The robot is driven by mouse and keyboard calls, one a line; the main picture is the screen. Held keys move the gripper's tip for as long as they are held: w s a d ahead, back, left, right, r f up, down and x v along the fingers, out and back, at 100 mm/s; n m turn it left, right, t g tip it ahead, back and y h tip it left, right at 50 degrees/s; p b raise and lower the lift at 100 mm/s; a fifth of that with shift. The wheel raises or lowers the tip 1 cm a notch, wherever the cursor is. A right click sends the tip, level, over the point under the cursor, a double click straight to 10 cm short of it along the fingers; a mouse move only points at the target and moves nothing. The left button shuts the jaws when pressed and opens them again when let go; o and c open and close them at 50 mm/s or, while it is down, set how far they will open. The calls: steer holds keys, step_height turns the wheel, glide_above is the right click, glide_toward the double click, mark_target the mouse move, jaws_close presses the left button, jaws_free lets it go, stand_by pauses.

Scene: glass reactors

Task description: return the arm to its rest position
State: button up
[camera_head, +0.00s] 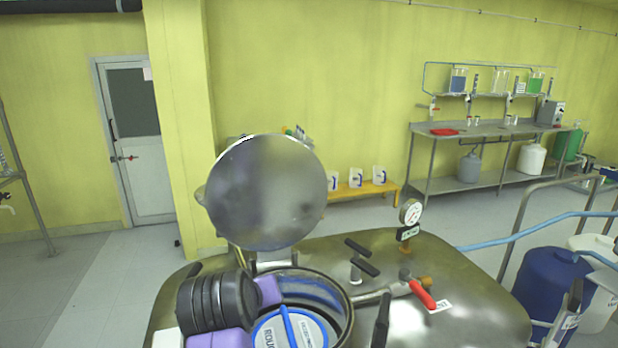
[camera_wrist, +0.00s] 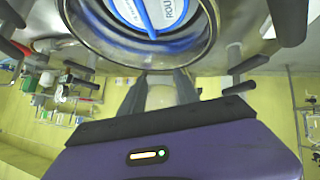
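My arm's dark ribbed wrist with purple parts shows at the lower left in the head view, beside and over the open round port (camera_head: 345,307) of the steel reactor (camera_head: 455,285). My gripper (camera_wrist: 161,76) shows in the wrist view with its two grey fingers apart. A pale metallic surface shows between them, and I see nothing clearly held. In the head view the fingers are hidden or cannot be made out. The round metal lid (camera_head: 268,195) stands raised behind the port. A white and blue labelled round container (camera_head: 290,332) is inside the port; it also shows in the wrist view (camera_wrist: 155,12).
A pressure gauge (camera_head: 410,212), dark handles (camera_head: 362,258) and a red-handled valve (camera_head: 421,294) stick up from the reactor top. A blue drum (camera_head: 551,287) and railing are at right. A steel bench (camera_head: 470,130) stands behind. The floor at left (camera_head: 110,290) is clear.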

steer(key=d+n+t+y, duration=0.1)
steer(key=d+t, duration=0.4)
steer(key=d, duration=0.2)
steer(key=s+d+f+n+t+y, duration=0.2)
steer(key=s+d+f+t+y, duration=0.15)
steer(key=s+d, duration=0.55)
steer(key=s+d+f+m+g+h, duration=0.1)
steer(key=s+d, duration=0.3)
steer(key=s, duration=0.9)
steer(key=s+d+f+m+g+h, duration=0.1)
steer(key=s+d, duration=0.4)
steer(key=s, duration=0.7)
steer(key=s+d+f+m+g+h, duration=0.1)
steer(key=s+d+m, duration=0.3)
steer(key=s, duration=0.9)
steer(key=shift+s+d+f+m+h, duration=0.4)
steer(key=shift+d+f+h, duration=0.15)
steer(key=shift+f, duration=0.25)
